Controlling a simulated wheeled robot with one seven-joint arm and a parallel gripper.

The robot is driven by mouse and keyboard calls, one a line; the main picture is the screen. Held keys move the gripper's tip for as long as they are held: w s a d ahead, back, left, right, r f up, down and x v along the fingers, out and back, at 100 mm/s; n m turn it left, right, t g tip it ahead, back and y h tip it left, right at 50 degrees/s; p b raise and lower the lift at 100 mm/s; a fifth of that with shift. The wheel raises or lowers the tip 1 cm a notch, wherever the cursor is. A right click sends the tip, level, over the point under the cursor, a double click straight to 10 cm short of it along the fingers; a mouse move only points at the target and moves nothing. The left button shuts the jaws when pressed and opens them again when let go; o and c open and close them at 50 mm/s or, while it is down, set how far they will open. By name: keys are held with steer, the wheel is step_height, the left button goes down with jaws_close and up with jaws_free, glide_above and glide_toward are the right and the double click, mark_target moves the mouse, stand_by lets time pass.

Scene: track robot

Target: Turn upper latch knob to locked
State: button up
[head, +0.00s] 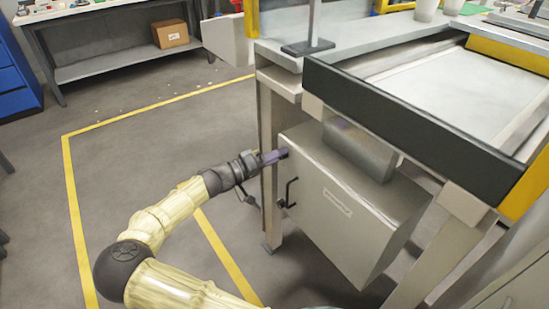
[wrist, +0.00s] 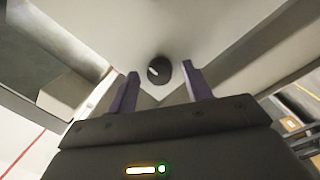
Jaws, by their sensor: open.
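The upper latch knob (wrist: 159,70) is round and black with a white mark, on the pale cabinet face in the wrist view. The white mark points to the upper left there. My gripper (wrist: 160,82) has its two purple fingers apart, one on each side of the knob, and they do not appear to touch it. In the head view my gripper (head: 275,156) is at the upper left edge of the grey cabinet (head: 345,215). The knob is a small dark shape (head: 284,153) at the fingertips there, partly hidden.
A black crank-shaped handle (head: 289,191) sits lower on the cabinet face. A table leg (head: 268,190) stands beside my gripper. A black-edged tray (head: 400,105) overhangs the cabinet. The floor to the left is clear, with yellow lines.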

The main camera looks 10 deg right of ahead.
steer(key=c, duration=1)
steer(key=shift+r+n+p, duration=0.1)
steer(key=shift+n+p, duration=0.2)
steer(key=shift+p, duration=0.25)
steer(key=shift+s+f+n+t+p, duration=0.15)
steer(key=shift+n+t+p, duration=0.25)
steer(key=shift+n+p, duration=3.9)
steer(key=shift+w+f+n+t+p, duration=0.1)
steer(key=shift+n+t+p, duration=0.3)
steer(key=shift+n+p, duration=3.9)
steer(key=shift+n+b, duration=0.45)
steer(key=shift+n, duration=0.15)
steer(key=shift+s, duration=0.1)
